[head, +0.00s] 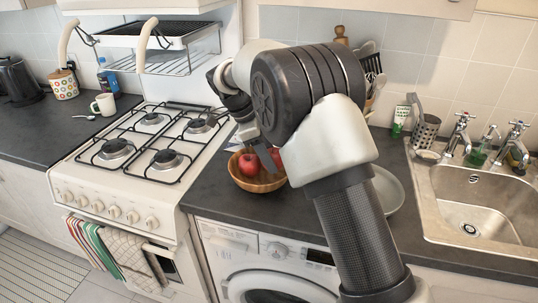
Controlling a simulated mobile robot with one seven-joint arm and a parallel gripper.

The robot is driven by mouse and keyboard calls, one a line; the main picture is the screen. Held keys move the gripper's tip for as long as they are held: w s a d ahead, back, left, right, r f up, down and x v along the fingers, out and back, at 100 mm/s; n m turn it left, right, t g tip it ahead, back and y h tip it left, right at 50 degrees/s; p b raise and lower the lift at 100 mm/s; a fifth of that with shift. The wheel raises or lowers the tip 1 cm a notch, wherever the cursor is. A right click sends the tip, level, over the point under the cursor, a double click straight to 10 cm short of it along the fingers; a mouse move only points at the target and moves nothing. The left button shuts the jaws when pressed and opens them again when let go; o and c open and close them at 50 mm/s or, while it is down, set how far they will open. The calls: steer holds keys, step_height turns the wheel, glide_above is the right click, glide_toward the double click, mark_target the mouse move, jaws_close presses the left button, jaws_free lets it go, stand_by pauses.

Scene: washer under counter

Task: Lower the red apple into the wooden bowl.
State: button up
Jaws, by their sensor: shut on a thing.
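The wooden bowl (258,185) stands on the dark counter just right of the stove. One red apple (248,164) shows at the left of the bowl's opening. More red apple surface (277,157) shows to the right of my dark finger, partly hidden by my arm. My gripper (266,160) points down at the bowl's opening, shut on a red apple. Its fingertips are largely hidden, so I cannot tell clearly which red patch is held or whether it touches the bowl.
The gas stove (150,145) is to the left, with a mug (104,104) and kettle (18,82) beyond. A pale plate (388,190) lies right of the bowl, partly behind my arm. The sink (475,205) is at the right, and the washer (265,260) is under the counter.

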steer(key=shift+f+b, duration=1.45)
steer(key=shift+f, duration=0.6)
stand_by(0.9)
steer(key=o, duration=1.2)
steer(key=p+v, duration=0.3)
steer(key=v, duration=1.4)
steer(key=s+d+r+n+y+p, duration=0.2)
steer(key=s+d+r+n+p, duration=0.15)
steer(key=d+r, duration=0.55)
steer(key=s+d+r+n+t+y+p, duration=0.1)
steer(key=s+d+r+n+p, duration=0.2)
steer(key=s+d, duration=0.35)
steer(key=s+d+r+n+t+y+p, duration=0.1)
steer(key=s+d+r+n, duration=0.4)
steer(key=s, duration=0.3)
steer(key=s+d+f+n+p, duration=0.1)
steer(key=s, duration=0.2)
steer(key=s+d+f+n+t+p, duration=0.1)
steer(key=s+d+f+n, duration=0.1)
steer(key=s, duration=0.2)
steer(key=s+d+f+n+t, duration=0.1)
steer(key=s+d+f+n, duration=0.1)
steer(key=s, duration=0.2)
steer(key=shift+s+d+p, duration=0.15)
steer(key=shift+s+p, duration=0.1)
steer(key=shift+p, duration=0.15)
